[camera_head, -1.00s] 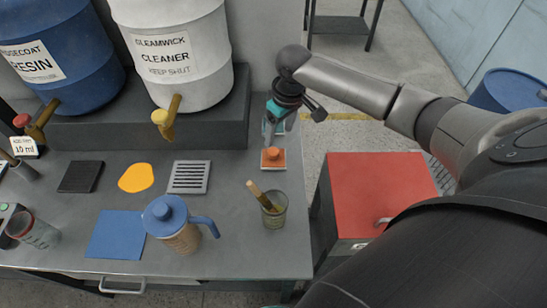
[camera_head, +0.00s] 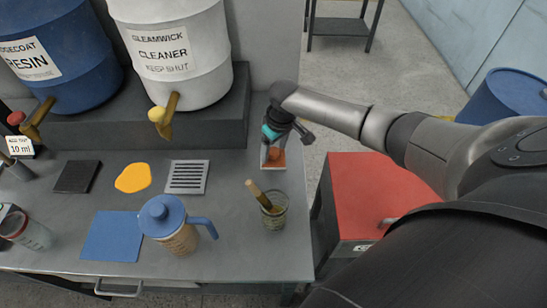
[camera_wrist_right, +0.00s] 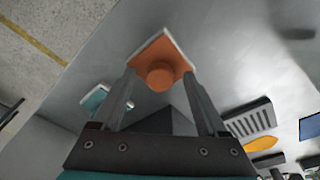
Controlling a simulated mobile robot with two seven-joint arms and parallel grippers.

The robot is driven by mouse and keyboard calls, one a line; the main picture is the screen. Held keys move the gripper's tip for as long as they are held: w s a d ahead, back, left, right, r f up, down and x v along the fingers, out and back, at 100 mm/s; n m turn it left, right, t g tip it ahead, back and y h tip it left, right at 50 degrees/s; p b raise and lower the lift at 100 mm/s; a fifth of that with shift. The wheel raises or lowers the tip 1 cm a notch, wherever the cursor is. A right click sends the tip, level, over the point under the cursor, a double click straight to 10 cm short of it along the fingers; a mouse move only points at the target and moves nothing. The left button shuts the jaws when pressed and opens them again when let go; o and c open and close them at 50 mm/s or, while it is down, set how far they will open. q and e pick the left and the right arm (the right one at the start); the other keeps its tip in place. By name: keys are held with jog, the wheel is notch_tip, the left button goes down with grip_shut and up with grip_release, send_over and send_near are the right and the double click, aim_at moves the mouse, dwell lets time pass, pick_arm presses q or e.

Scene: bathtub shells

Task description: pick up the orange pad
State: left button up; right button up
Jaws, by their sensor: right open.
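The orange pad (camera_head: 273,159) lies on the grey bench near its right edge. It is a square with a pale lower edge and a round orange knob on top. My right gripper (camera_head: 274,150) is right over it, fingers pointing down. In the right wrist view the pad (camera_wrist_right: 160,68) shows beyond the fingertips, and the open fingers of my right gripper (camera_wrist_right: 159,82) stand on either side of the knob. I cannot tell how much height is left between fingertips and pad. My left gripper is not in view.
A glass with a wooden stick (camera_head: 273,212), a slotted grey plate (camera_head: 187,177), a blue-lidded jug (camera_head: 176,228) and a yellow patch (camera_head: 133,177) are on the bench. The white cleaner barrel (camera_head: 178,60) stands behind on a dark step. A red-topped cabinet (camera_head: 375,190) is at right.

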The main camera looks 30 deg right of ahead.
jog(key=shift+c, duration=0.3)
grip_shut()
dwell(0.3)
